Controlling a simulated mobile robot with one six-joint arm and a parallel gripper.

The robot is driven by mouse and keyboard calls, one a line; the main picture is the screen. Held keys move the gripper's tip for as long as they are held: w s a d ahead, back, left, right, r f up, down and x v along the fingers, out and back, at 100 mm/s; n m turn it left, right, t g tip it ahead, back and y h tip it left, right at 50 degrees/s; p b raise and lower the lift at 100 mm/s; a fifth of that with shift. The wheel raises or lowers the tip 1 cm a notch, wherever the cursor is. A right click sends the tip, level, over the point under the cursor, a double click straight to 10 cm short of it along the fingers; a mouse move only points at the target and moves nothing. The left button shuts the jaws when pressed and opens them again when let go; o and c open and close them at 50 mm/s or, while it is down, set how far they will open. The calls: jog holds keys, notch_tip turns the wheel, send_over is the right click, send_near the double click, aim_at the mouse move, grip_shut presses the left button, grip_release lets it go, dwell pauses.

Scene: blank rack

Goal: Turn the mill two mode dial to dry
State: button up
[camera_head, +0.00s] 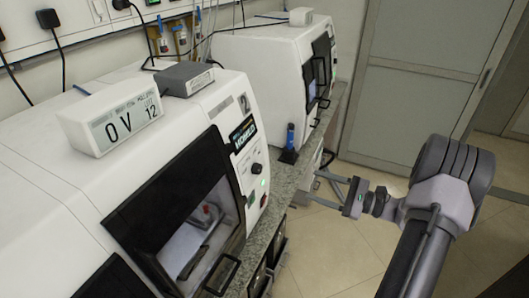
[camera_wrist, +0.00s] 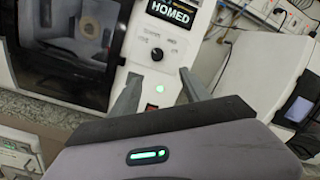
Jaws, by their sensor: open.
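Mill two is the white machine marked "2" (camera_head: 205,95) with a dark window door and a HOMED screen. Its mode dial (camera_head: 256,168) is a small black knob on the front panel, below the screen. In the wrist view the dial (camera_wrist: 157,54) shows between and beyond my fingertips, with small unreadable lettering around it. I cannot tell which way its pointer faces. My gripper (camera_head: 317,187) is open and empty, to the right of the panel and apart from it. The gripper (camera_wrist: 160,76) faces the panel in the wrist view.
A green lit button (camera_wrist: 187,87) and a red switch (camera_wrist: 151,107) sit below the dial. The mill's door handle (camera_head: 224,277) projects at the front. Another white mill (camera_head: 268,58) stands behind, with a blue-topped item (camera_head: 290,137) on the granite counter between. Floor to the right is clear.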

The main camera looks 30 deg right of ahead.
aim_at(260, 169)
jog(key=x, duration=0.5)
jog(key=b+x, duration=0.1)
jog(key=x, duration=1.1)
jog(key=shift+s+a, duration=0.25)
jog(key=shift+a, duration=0.2)
jog(key=shift+c, duration=0.4)
grip_shut()
